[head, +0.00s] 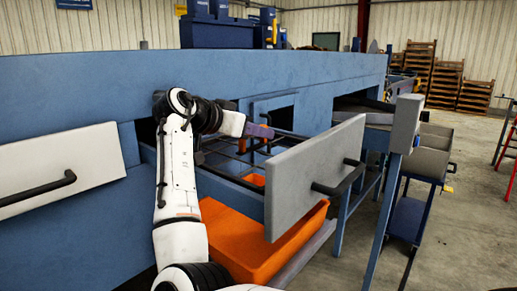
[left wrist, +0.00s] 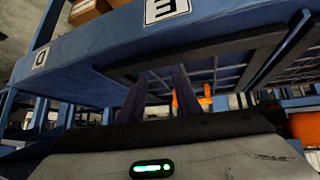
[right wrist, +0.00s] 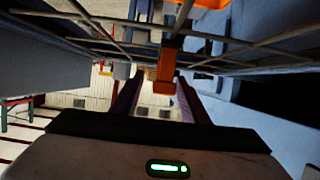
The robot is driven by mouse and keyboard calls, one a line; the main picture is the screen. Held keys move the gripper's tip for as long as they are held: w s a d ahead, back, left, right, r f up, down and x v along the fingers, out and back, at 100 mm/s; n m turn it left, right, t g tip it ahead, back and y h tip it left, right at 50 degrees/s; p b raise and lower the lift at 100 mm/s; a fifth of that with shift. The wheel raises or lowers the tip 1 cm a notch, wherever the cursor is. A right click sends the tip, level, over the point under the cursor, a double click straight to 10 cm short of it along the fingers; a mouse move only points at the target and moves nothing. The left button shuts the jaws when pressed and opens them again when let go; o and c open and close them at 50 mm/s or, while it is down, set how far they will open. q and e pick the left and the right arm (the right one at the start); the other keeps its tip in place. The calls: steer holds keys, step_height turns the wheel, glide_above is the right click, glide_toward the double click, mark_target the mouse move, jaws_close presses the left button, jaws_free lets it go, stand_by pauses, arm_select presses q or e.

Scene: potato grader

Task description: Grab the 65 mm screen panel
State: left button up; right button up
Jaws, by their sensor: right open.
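The open drawer (head: 232,184) holds a dark open-bar grid (head: 226,160), apparently a screen panel; no 65 mm marking is legible. The grid's bars (right wrist: 90,22) fill the upper right wrist view. My right gripper (head: 266,134) is open over the drawer, behind its grey front (head: 318,175). In the right wrist view, an orange block (right wrist: 164,86) on a stem appears between its fingers; I cannot tell whether they touch it. My left gripper (left wrist: 159,92) is open and empty, outside the head view, near a blue beam and dark mesh panels (left wrist: 225,72).
An orange bin (head: 240,238) sits below the drawer. A closed grey drawer front (head: 60,168) is at left. A blue post with a grey top (head: 402,125) and a cart (head: 425,165) stand at right. The blue beam (left wrist: 100,55) carries white labels.

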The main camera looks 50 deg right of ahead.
steer(key=x, duration=0.3)
steer(key=shift+w+d+f, duration=0.1)
steer(key=shift+d+f, duration=0.05)
steer(key=shift+d, duration=0.05)
steer(key=shift+c, duration=0.2)
jaws_close()
steer(key=shift+r, duration=0.2)
